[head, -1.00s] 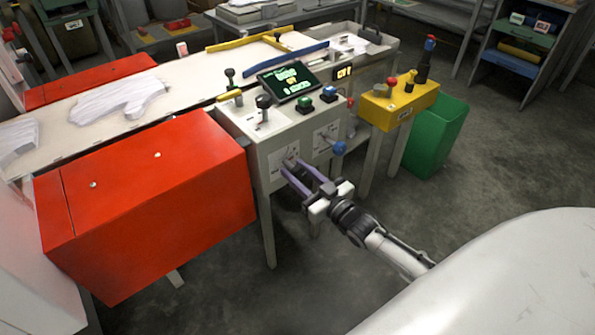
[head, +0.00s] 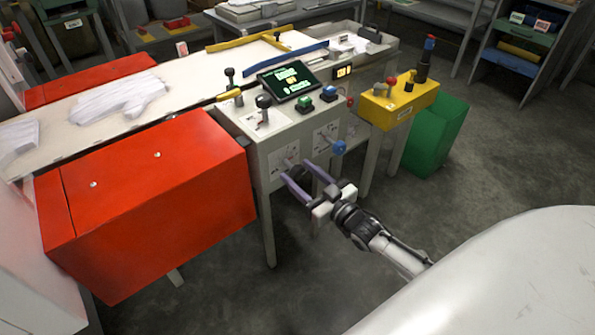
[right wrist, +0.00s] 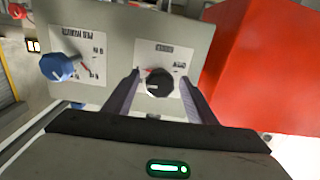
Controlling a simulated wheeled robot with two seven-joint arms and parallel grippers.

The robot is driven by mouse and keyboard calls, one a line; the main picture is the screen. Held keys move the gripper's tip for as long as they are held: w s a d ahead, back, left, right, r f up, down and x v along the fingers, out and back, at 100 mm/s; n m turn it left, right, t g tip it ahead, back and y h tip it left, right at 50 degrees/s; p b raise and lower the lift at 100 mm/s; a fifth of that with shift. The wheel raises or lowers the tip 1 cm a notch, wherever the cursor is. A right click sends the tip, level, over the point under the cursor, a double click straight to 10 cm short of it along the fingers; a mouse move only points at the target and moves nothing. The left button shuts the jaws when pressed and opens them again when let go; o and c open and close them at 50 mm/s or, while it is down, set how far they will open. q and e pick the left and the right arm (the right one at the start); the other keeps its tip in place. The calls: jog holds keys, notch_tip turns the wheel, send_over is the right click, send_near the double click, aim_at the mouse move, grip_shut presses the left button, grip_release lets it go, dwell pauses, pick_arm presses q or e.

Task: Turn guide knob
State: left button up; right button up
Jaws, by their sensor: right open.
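The grey-white control cabinet (head: 262,150) has two dial plates on its front. In the right wrist view a black knob (right wrist: 157,84) with a white pointer line sits on one plate (right wrist: 163,52); its small label is not legible. My right gripper (head: 297,170) is open at this panel. In the wrist view its two fingers (right wrist: 157,90) stand on either side of the black knob, with gaps showing. A blue knob (right wrist: 56,67) on the neighbouring plate is clear of the fingers; it also shows in the head view (head: 339,147). My left gripper is not in view.
A large red box (head: 150,200) stands close left of the panel. A yellow box (head: 398,105) and a green bin (head: 437,135) stand to the right. A screen (head: 290,82), levers and buttons are on the cabinet top. The floor in front is free.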

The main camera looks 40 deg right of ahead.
jog(key=s+p, duration=0.1)
jog(key=s, duration=0.8)
jog(key=shift+d, duration=0.4)
jog(key=shift+a, duration=0.1)
